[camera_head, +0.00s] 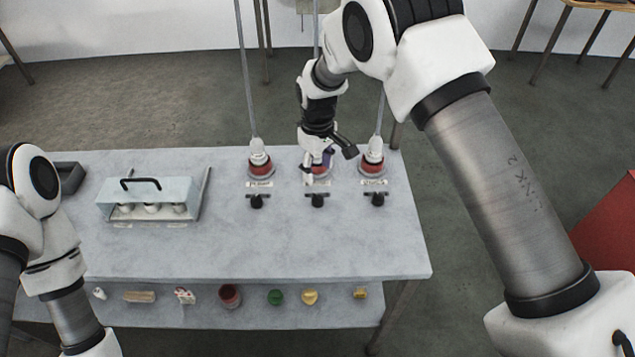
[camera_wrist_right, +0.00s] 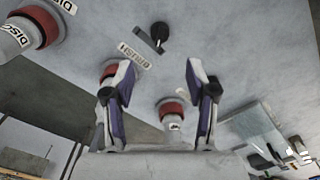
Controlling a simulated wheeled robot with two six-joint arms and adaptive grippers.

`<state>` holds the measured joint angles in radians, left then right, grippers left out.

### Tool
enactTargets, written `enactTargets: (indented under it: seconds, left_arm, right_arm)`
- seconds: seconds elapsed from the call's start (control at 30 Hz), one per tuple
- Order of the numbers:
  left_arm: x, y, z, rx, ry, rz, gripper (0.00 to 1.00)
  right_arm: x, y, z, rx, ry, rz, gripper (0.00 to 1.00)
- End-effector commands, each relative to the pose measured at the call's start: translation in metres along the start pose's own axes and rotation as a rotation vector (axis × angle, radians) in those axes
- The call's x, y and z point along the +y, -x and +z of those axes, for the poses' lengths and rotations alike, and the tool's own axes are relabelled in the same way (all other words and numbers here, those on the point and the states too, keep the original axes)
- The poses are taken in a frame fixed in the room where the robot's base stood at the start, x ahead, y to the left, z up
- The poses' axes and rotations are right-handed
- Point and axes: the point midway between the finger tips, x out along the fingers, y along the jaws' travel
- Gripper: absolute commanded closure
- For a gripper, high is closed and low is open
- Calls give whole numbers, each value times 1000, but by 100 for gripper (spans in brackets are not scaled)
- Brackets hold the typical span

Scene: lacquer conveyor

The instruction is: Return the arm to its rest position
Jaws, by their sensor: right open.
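My right arm (camera_head: 505,190) reaches in from the right, bends high over the table and comes down at the back. Its gripper (camera_head: 326,162) is at the middle of three red-based stations. In the right wrist view the two fingers of my right gripper (camera_wrist_right: 158,68) stand wide apart, with nothing held between them. A red-based station shows behind the left finger and another between the fingers. My left arm (camera_head: 38,195) shows at the left edge; its gripper is outside the picture.
The grey table (camera_head: 270,245) has three black knobs in front of the stations. A clear-fronted rack (camera_head: 180,190) with a black handle stands at the left. Several small items lie on the lower shelf (camera_head: 250,317). The table's front middle is clear.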

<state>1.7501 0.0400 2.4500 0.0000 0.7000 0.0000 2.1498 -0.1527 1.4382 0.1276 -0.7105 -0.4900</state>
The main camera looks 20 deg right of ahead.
Motion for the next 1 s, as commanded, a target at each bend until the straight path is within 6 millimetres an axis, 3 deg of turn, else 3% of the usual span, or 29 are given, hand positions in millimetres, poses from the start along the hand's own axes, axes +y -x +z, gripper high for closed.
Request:
enactTargets:
  seconds: [0.13, 0.57, 1.0]
  left_arm:
    - [0, 0, 0, 0, 0, 0, 44]
    - [0, 1, 0, 0, 0, 0, 44]
    - [0, 76, 0, 0, 0, 0, 44]
  right_arm:
    - [0, 11, 0, -1, 0, -1, 43]
    - [0, 12, 0, -1, 0, -1, 43]
    - [0, 86, 0, -1, 0, -1, 43]
